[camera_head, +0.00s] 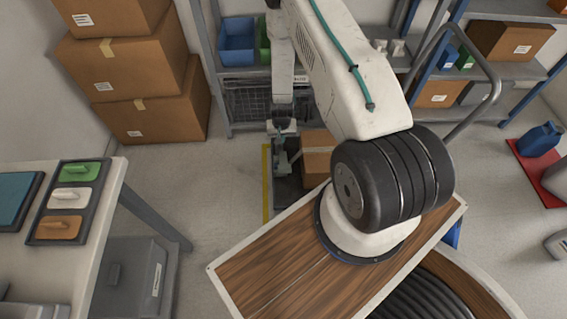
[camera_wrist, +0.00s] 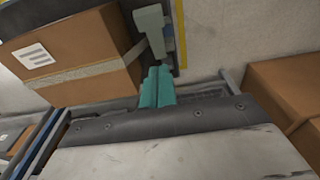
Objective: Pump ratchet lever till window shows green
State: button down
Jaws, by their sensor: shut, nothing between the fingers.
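My gripper (camera_wrist: 157,76) shows in the wrist view as two teal fingers pressed together, shut and empty. Just beyond the fingertips is a pale grey-green upright part with a wider head (camera_wrist: 151,20), which looks like the lever. I cannot tell whether the fingertips touch it. In the head view, a small grey-green form (camera_head: 281,157) shows low beside a carton, below my arm. I cannot tell there which part is lever and which is gripper. No indicator window or green signal can be made out in either view.
A taped carton (camera_wrist: 85,55) stands close left of the fingers; it also shows in the head view (camera_head: 318,158). Another carton (camera_wrist: 285,95) is at right. Shelving (camera_head: 245,100) stands behind, stacked cartons (camera_head: 155,110) at left. Floor (camera_head: 225,170) left of the yellow line is clear.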

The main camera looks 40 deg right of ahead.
jog(key=shift+s+d+f, duration=0.1)
jog(key=shift+s+f, duration=0.2)
jog(key=shift+f, duration=0.35)
jog(key=shift+s+f, duration=0.3)
jog(key=shift+f, duration=0.3)
send_over(284, 166)
notch_tip(284, 166, down, 12)
jog(key=shift+w+f, duration=0.1)
jog(key=shift+w, duration=0.05)
jog(key=shift+s+a+f, duration=0.2)
jog(key=shift+s+f, duration=0.05)
jog(key=shift+f, duration=0.4)
jog(key=shift+s+f, duration=0.1)
